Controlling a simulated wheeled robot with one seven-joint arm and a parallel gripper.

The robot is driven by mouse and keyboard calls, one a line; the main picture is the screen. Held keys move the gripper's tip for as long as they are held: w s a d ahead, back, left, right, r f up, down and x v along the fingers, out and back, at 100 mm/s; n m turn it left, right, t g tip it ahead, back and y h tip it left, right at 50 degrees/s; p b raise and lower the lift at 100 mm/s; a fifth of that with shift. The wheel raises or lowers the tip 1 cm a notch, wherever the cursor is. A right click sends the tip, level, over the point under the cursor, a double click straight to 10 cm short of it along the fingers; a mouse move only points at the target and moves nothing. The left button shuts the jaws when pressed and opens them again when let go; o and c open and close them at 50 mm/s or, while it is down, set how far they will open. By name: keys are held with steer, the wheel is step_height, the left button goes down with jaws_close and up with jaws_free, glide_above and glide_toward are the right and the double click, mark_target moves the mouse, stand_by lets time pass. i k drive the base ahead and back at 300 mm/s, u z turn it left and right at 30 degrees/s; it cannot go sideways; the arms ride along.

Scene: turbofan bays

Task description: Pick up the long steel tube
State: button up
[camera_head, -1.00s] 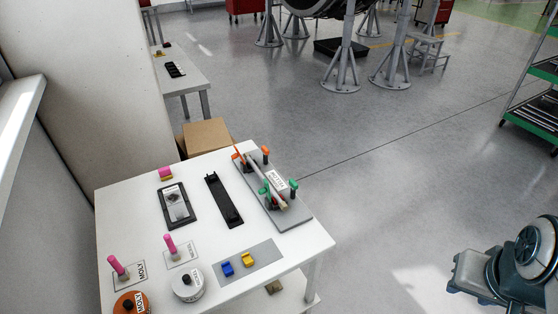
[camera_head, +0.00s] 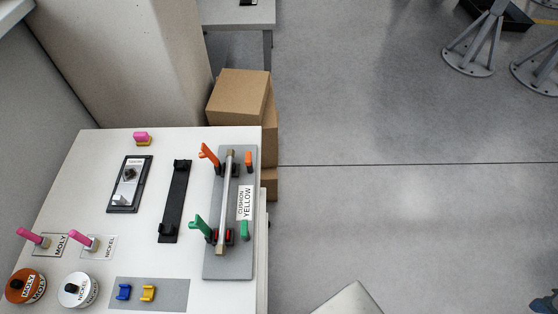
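The long steel tube (camera_head: 226,196) lies on a grey plate (camera_head: 228,267) at the right side of the white table. It rests in a holder with orange clamps (camera_head: 209,154) near its far end and green clamps (camera_head: 200,226) near its near end. A label on the plate reads "CUSHION YELLOW". My gripper is not in view, so its state does not show.
On the white table (camera_head: 95,193) are a black rack (camera_head: 174,201), a black-framed device (camera_head: 129,184), blue (camera_head: 123,291) and yellow (camera_head: 148,293) blocks, and MOLY (camera_head: 25,286) and NICKEL (camera_head: 79,289) tins. Cardboard boxes (camera_head: 239,97) stand behind.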

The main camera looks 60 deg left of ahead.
mark_target(221, 249)
steer(key=i, duration=1.65)
steer(key=u, duration=4.35)
steer(key=i, duration=1)
steer(key=z, duration=0.05)
